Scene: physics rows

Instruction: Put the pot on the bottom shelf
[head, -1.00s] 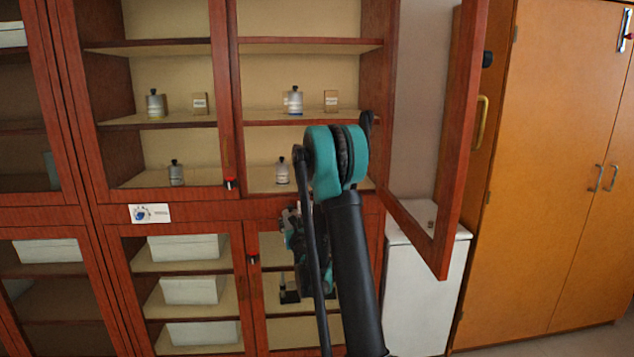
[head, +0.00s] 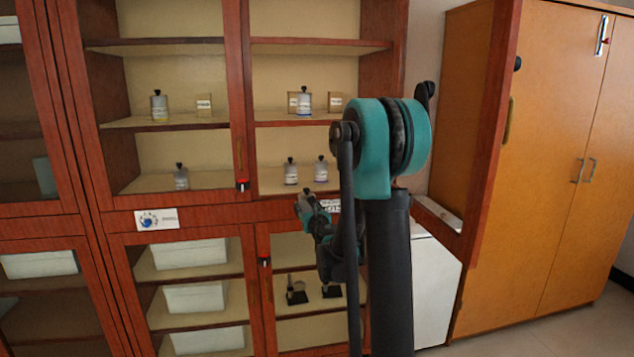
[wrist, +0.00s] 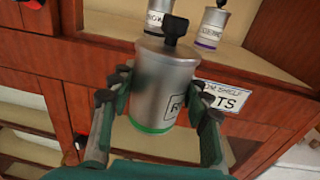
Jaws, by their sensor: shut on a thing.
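My gripper (wrist: 160,105) is shut on a silver pot (wrist: 163,82) with a black knob, a green band at its base and a partly hidden label. In the head view my gripper (head: 316,218) is small, just below the lowest shelf (head: 268,184) of the open upper right cabinet, in front of the frame. Two silver pots, one at the left (head: 291,172) and one at the right (head: 321,170), stand on that shelf. They also show behind the held pot in the wrist view, the nearer partly covered by it. A sign (wrist: 222,98) ending in "TS" is on the frame.
The open cabinet door (head: 489,130) stands out to the right of my arm. Another pot (head: 304,101) stands on the shelf above, between small label cards. More pots stand behind the left pane. A white cabinet (head: 436,290) and a wooden wardrobe (head: 560,160) are at the right.

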